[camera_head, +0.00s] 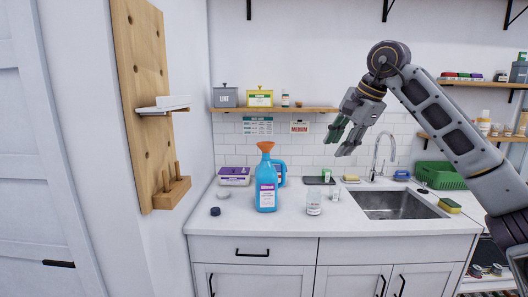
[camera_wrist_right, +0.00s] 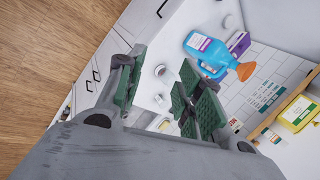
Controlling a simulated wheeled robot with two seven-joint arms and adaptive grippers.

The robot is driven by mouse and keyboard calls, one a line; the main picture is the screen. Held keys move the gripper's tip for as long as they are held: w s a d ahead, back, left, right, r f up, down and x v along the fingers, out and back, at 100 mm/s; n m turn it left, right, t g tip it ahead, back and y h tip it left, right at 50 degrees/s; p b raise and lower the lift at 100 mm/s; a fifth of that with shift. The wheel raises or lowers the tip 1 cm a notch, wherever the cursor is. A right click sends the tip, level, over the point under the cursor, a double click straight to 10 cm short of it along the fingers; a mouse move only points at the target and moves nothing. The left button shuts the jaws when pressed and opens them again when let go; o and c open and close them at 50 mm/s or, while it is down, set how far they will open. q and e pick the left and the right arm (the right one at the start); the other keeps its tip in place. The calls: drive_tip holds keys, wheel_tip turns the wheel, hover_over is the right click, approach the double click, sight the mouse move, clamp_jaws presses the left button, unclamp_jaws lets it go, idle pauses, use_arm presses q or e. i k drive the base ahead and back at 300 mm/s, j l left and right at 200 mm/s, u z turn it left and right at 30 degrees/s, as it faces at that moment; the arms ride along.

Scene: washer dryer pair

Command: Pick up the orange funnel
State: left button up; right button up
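The orange funnel (camera_head: 266,147) sits on top of the blue bottle (camera_head: 266,188), which stands upright on the white counter. In the right wrist view the funnel (camera_wrist_right: 245,71) shows beyond my fingers, on the blue bottle (camera_wrist_right: 206,48). My right gripper (camera_head: 341,142) is in the air, to the right of the funnel and apart from it. Its green-padded fingers (camera_wrist_right: 160,92) are spread open with nothing held between them. My left gripper is not in view.
A small jar (camera_head: 313,203) stands on the counter right of the bottle. A purple-labelled box (camera_head: 235,176) sits behind it at left. A sink (camera_head: 398,204) with a faucet (camera_head: 378,158) is at right. A wooden shelf (camera_head: 280,109) hangs above, and a pegboard (camera_head: 140,85) is at left.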

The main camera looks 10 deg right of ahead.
sight(265, 147)
drive_tip(key=i+j, duration=0.15)
drive_tip(key=i, duration=0.3)
drive_tip(key=i+j, duration=0.15)
drive_tip(key=i, duration=0.25)
drive_tip(key=i+j, duration=0.1)
drive_tip(key=i, duration=0.35)
